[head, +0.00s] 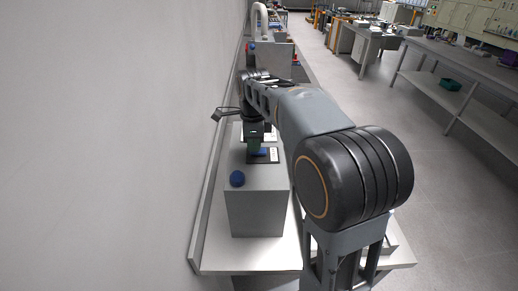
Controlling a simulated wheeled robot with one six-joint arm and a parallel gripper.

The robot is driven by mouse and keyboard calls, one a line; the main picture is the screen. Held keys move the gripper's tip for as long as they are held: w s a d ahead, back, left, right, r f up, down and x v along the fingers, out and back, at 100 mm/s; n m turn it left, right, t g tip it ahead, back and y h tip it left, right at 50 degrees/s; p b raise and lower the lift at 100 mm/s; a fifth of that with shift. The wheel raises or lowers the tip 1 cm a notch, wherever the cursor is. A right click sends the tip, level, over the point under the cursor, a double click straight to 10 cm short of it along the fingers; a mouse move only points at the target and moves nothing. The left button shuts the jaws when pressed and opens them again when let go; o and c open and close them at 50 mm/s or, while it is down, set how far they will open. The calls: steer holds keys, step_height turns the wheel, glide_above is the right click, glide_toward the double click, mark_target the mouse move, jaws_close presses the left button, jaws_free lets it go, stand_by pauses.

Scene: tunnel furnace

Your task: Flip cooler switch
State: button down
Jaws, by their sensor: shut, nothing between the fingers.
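A grey box-shaped unit (256,210), likely the cooler, stands on the white bench in the head view. A dark plate with a white label (274,155) lies on its top, and a small blue part (259,152), perhaps the switch, shows on the plate. A round blue knob (237,178) sits at the front left of the top. My gripper (255,146) points down over the plate, close above or at the blue part. I cannot tell whether they touch. My gripper is shut and empty; its fingertips are small and partly unclear.
The white bench (212,240) runs along the plain wall on the left. A larger grey unit with red and blue parts (271,60) stands farther back. My arm covers the right side of the bench. Open floor and worktables (450,75) lie to the right.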

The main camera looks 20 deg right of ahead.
steer(key=shift+r+p, duration=2.7)
steer(key=shift+r, duration=0.6)
steer(key=n, duration=0.3)
steer(key=shift+w+f, duration=0.25)
steer(key=s+f+n, duration=0.1)
steer(key=n, duration=0.2)
steer(key=s+f+n, duration=0.1)
steer(key=n, duration=0.1)
steer(key=s+f+n+t, duration=0.1)
steer(key=n, duration=0.2)
steer(key=shift+s+f+n, duration=0.15)
steer(key=shift+s+n, duration=0.05)
steer(key=shift+n, duration=0.1)
steer(key=s+n, duration=0.2)
steer(key=s+n+t, duration=0.1)
steer(key=s+n, duration=0.2)
steer(key=s+f+n, duration=0.1)
steer(key=s+n, duration=0.2)
steer(key=shift+s+f+t, duration=0.1)
steer(key=shift+t, duration=0.3)
steer(key=s+n+t, duration=0.1)
steer(key=s+t, duration=0.1)
steer(key=s, duration=0.4)
steer(key=shift+r+n, duration=0.35)
steer(key=shift+n, duration=0.05)
